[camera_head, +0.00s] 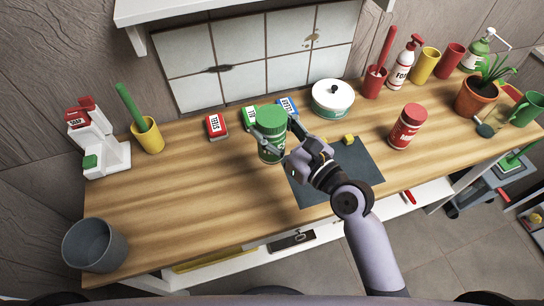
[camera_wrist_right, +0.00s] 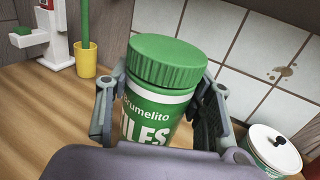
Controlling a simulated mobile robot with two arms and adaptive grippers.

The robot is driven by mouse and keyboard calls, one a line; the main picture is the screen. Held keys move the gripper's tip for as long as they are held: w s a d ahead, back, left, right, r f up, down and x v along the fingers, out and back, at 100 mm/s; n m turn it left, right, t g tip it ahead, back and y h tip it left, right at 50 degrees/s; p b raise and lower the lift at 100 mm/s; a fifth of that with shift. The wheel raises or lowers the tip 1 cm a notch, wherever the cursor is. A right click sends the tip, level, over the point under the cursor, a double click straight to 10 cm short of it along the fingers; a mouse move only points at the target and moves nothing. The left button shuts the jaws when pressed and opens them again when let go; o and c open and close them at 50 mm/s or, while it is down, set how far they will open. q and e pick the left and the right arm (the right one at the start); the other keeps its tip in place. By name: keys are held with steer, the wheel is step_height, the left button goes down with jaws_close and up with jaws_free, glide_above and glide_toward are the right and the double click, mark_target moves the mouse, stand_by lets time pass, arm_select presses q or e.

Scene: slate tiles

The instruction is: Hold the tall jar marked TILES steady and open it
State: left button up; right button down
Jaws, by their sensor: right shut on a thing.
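The tall green jar marked TILES (camera_head: 271,150) stands upright on the wooden counter, with a ribbed green lid (camera_head: 272,117) on it. In the right wrist view its label (camera_wrist_right: 150,120) and its lid (camera_wrist_right: 167,59) show large. My right gripper (camera_head: 268,138) has its fingers on either side of the jar's body, below the lid, and is shut on it. In the right wrist view the gripper (camera_wrist_right: 160,108) spans the jar, and my wrist hides its bottom. My left gripper is in neither view.
A red jar (camera_head: 406,127) stands to the right, and a white pot (camera_head: 332,99) stands behind. A dark mat (camera_head: 355,170) lies beneath my right arm. The counter's left middle (camera_head: 185,200) is clear; a grey bucket (camera_head: 94,244) stands at front left.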

mark_target(279, 161)
steer(key=f, duration=0.3)
steer(key=f+b, duration=0.1)
steer(key=f, duration=0.1)
steer(key=shift+w+f+b, duration=0.2)
steer(key=shift+f+b, duration=0.1)
steer(key=shift+f, duration=0.1)
step_height(279, 161, down, 4)
steer(key=shift+r+b, duration=0.1)
steer(key=shift+b, duration=0.85)
steer(key=shift+f, duration=0.4)
steer(key=shift+s, duration=0.1)
steer(key=shift+f, duration=0.2)
steer(key=c, duration=0.8)
jaws_free()
steer(key=shift+o, duration=0.2)
